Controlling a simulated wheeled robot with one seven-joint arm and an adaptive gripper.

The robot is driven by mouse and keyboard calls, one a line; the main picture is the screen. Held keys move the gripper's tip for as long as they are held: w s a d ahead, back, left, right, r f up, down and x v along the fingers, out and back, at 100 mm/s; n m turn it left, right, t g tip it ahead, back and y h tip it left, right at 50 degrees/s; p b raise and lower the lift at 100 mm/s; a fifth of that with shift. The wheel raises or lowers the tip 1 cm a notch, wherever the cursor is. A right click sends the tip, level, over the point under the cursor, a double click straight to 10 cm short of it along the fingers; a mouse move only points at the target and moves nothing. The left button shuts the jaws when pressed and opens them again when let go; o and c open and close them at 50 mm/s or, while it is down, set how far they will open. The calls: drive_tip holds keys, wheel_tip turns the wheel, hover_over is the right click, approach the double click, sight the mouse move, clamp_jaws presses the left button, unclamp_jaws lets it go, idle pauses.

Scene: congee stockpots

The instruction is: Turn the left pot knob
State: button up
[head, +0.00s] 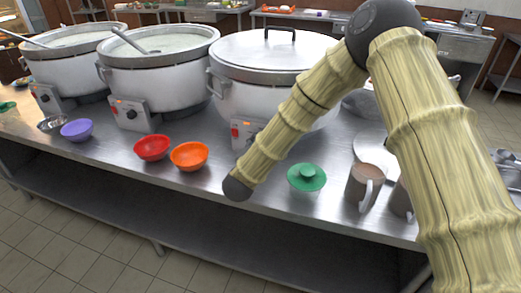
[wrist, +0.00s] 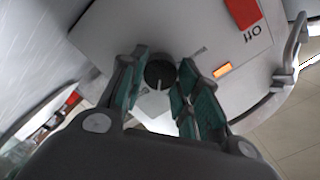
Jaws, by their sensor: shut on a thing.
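In the wrist view, my gripper (wrist: 162,74) has its green-padded fingers on both sides of a round dark knob (wrist: 159,72) with a light pointer line. The fingers are shut on it. The knob sits on a light metal control box (wrist: 150,25) with a red switch, an orange light and upside-down "OFF" lettering. In the head view, the left pot (head: 75,68) has a control box (head: 45,97) with no gripper at it. The right pot's control box (head: 236,131) is partly hidden behind my arm. My gripper is out of sight in this view.
The middle pot (head: 165,75) is open with a ladle; the right pot (head: 268,52) is lidded.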

drive_tip(key=m+b, duration=0.3)
drive_tip(key=shift+d+f, duration=0.1)
drive_tip(key=shift+f, duration=0.15)
drive_tip(key=shift+r+m+b, duration=0.1)
drive_tip(key=shift+m+b, duration=0.6)
drive_tip(key=shift+m, duration=0.1)
drive_tip(key=o, duration=1)
drive_tip(key=shift+s, duration=0.1)
drive_tip(key=v, duration=1.2)
drive_tip(key=shift+d, duration=0.1)
